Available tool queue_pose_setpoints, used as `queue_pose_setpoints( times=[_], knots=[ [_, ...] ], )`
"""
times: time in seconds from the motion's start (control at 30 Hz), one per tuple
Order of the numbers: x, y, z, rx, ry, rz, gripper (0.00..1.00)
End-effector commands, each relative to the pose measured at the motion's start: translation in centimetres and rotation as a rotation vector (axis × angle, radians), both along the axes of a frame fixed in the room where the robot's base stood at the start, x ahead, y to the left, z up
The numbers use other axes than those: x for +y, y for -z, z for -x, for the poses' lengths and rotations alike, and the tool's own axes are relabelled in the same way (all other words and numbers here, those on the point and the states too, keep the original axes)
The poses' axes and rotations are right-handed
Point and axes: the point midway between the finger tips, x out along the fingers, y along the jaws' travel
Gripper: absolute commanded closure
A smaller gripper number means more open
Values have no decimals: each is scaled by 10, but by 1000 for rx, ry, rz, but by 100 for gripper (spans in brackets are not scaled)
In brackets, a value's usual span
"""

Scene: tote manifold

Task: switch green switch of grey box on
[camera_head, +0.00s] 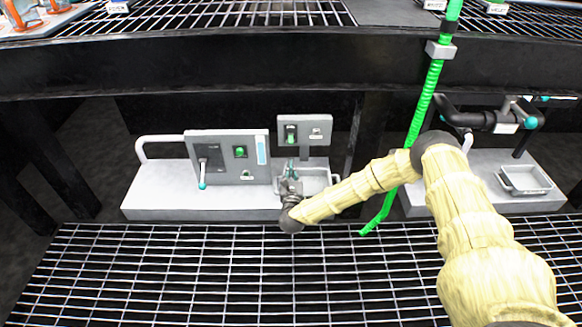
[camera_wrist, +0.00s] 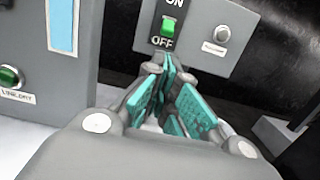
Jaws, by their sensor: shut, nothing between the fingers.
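A small grey box (camera_head: 319,121) stands at the back of a light base, with a green switch (camera_head: 291,133) on its face. In the wrist view the green switch (camera_wrist: 169,27) sits in a black plate between the words ON above and OFF below. I cannot tell for certain which way it is set. My gripper (camera_head: 292,168) is in front of this box. In the wrist view its teal fingertips (camera_wrist: 172,75) are shut with nothing between them, just below the OFF label, and appear apart from the switch.
A larger grey panel (camera_head: 222,176) stands to the left, with a lever (camera_head: 202,174) and another green control (camera_head: 240,151). A round knob (camera_wrist: 222,33) is right of the switch. A green hose (camera_head: 419,118) hangs at right. Black beams run above; a wire grating (camera_head: 200,280) lies in front.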

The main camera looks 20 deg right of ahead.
Motion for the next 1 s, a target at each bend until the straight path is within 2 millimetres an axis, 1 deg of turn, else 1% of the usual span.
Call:
queue_pose_setpoints(
  times=[0.07,0.3,0.5,0.7,1.0],
  knots=[
    [-4,2,-12,-3,2,1,100],
    [-14,-2,-49,-2,1,0,100],
    [-20,-6,-70,-2,0,1,100],
    [-22,-8,-78,0,-1,1,100],
    [-22,-9,-78,0,0,1,100]
  ],
)
